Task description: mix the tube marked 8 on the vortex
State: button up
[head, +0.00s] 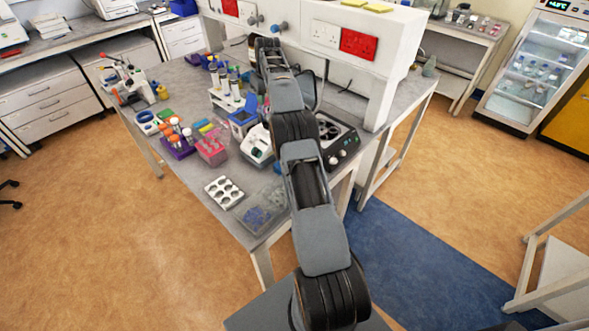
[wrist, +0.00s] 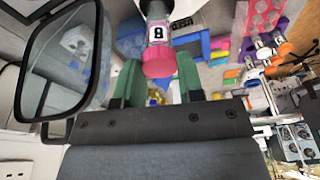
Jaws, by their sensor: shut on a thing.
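The tube marked 8 (wrist: 158,35) has a pink cap (wrist: 158,61) and a white label in the wrist view. My gripper (wrist: 157,80) has green fingers on either side of the cap and is shut on the tube. The tube's far end runs out of the top of that view. In the head view my arm hides the gripper and tube. A white device (head: 257,144) stands left of my arm on the bench, partly hidden by it; it may be the vortex, but I cannot tell for sure.
A dark-topped machine (head: 343,133) stands right of my arm. A framed clear panel (wrist: 65,62) is close on the left in the wrist view. A purple rack (head: 178,146), a pink rack (head: 212,150) and a white holed tray (head: 224,192) crowd the bench.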

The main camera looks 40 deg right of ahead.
jog(key=shift+f, duration=0.25)
dwell(0.4)
jog(key=shift+f+b, duration=0.5)
jog(key=shift+f, duration=0.15)
jog(key=shift+f, duration=0.45)
dwell(5.9)
